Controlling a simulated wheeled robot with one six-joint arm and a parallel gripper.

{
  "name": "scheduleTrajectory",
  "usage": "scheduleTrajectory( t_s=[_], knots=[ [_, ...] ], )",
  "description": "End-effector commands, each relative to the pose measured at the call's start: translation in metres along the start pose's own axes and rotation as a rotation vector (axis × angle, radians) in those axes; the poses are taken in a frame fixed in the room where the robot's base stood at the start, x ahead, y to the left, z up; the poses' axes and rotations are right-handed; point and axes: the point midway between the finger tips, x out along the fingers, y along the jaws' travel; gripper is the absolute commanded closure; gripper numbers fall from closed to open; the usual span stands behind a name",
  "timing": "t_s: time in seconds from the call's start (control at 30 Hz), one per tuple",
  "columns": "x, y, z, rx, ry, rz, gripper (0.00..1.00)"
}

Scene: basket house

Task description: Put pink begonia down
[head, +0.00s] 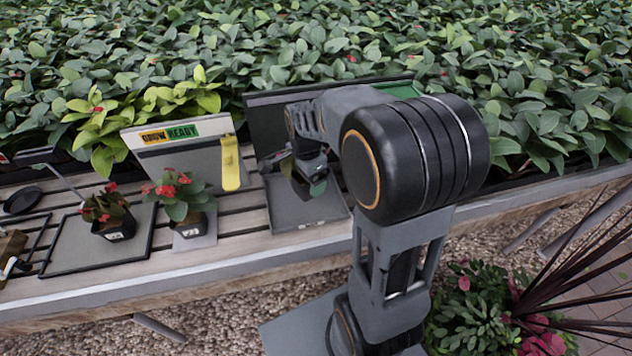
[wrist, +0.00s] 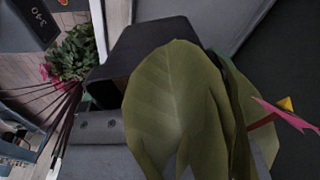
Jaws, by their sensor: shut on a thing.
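My gripper (head: 298,172) is over the dark grey tray (head: 318,212) on the slatted bench, in front of an upright dark panel. It is shut on the pink begonia. In the wrist view the begonia (wrist: 178,105) shows broad olive-green leaves and a pink flower with a yellow centre at the right. Its dark pot (wrist: 150,48) is partly covered by the leaves. In the head view the plant is mostly hidden by my gripper and arm. I cannot tell whether the pot touches the tray.
A red-flowered potted plant (head: 180,195) stands on a small grey mat left of the dark tray. Another potted plant (head: 113,215) stands on a black-rimmed tray further left. A sign panel (head: 190,160) reading "GROW READY", with a yellow tag (head: 230,162), stands behind. Dense foliage lies beyond the bench.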

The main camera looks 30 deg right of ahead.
Motion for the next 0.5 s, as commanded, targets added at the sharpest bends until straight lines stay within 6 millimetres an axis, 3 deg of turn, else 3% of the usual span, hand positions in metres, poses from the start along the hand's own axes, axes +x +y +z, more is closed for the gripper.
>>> scheduleTrajectory(
  t_s=[0.13,0.3,0.5],
  knots=[
    [0.019,-0.015,-0.034,0.002,-0.001,0.003,0.43],
    [0.048,-0.026,-0.052,-0.003,-0.001,0.002,0.43],
    [0.064,-0.032,-0.065,-0.005,0.000,-0.001,0.43]
  ],
)
